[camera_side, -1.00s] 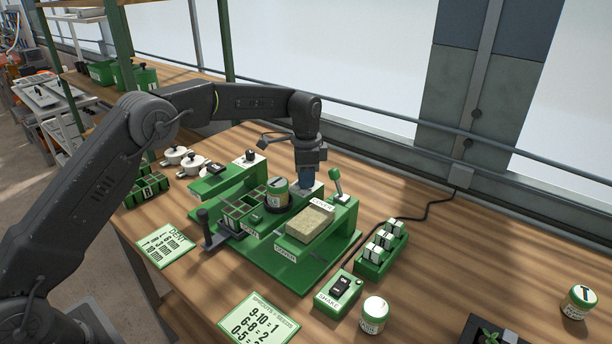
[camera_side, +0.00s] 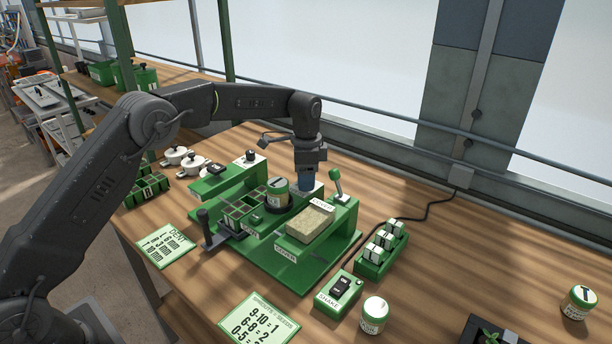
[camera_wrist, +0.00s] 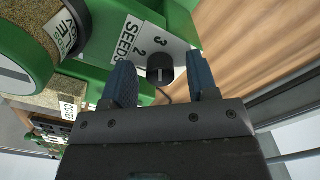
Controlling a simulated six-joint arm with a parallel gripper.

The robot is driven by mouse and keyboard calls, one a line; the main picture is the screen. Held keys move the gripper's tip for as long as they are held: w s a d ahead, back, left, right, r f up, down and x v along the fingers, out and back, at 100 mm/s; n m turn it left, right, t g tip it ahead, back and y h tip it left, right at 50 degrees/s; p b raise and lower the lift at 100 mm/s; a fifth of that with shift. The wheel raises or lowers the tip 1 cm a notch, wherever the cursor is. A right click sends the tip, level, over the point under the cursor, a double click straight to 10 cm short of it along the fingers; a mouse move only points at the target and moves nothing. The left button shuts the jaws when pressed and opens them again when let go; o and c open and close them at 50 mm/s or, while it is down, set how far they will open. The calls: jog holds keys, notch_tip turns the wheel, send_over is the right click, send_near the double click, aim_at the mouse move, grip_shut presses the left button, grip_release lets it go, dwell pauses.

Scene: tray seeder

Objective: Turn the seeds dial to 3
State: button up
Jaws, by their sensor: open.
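The seeds dial (camera_wrist: 160,68) is a black round knob with a light pointer line, on a white plate marked SEEDS with 2 and 3 showing in the wrist view. The pointer line runs roughly up and down in that picture; I cannot tell which number it marks. My gripper (camera_wrist: 162,85) is open, with one blue finger on each side of the dial and gaps visible beside it. In the side view my gripper (camera_side: 306,183) points down behind the jar on the green seeder (camera_side: 285,273), and it hides the dial.
A green jar (camera_side: 277,189) stands close left of my gripper. A lever with a green knob (camera_side: 335,173) and a tan block (camera_side: 311,222) are to its right.

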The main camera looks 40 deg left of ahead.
notch_tip(320, 180, up, 14)
dwell(0.6)
jog(key=shift+f, duration=0.1)
jog(key=s+r+n+t, duration=0.1)
jog(key=s+r+n, duration=0.2)
jog(key=s+r, duration=0.35)
jog(key=s+r+n+t, duration=0.2)
jog(key=s+r, duration=0.1)
jog(key=s, duration=0.7)
jog(key=s+f+n+t, duration=0.1)
jog(key=s+f, duration=0.4)
jog(key=s, duration=0.5)
jog(key=s+f+n+t, duration=0.1)
jog(key=s+f+n, duration=0.3)
jog(key=s, duration=0.7)
jog(key=shift+f+t, duration=0.3)
jog(key=shift+f, duration=0.45)
